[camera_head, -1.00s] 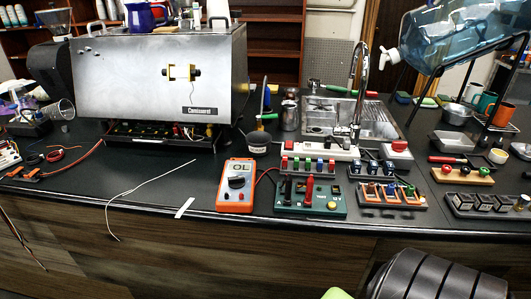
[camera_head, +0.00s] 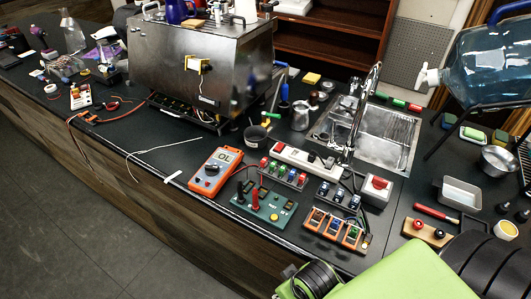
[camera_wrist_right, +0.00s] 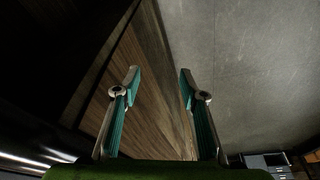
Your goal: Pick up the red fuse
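Small coloured pieces stand in a dark rack (camera_head: 283,174) on the counter in the head view. A red piece (camera_head: 264,162) is at its left end. Which small red piece is the red fuse I cannot tell at this size. An orange rack (camera_head: 338,229) in front holds more coloured pieces, and a wooden block (camera_head: 427,232) to the right carries a red knob. My right gripper (camera_wrist_right: 157,80) is open and empty in the right wrist view, with wood panelling and grey floor beyond. My left gripper is not in view.
An orange multimeter (camera_head: 214,172) and a green test board (camera_head: 264,204) lie near the counter edge. A white power strip (camera_head: 306,161) runs behind the racks. The steel brewer (camera_head: 190,65), the sink (camera_head: 385,135) and a blue water jug (camera_head: 490,65) stand farther back.

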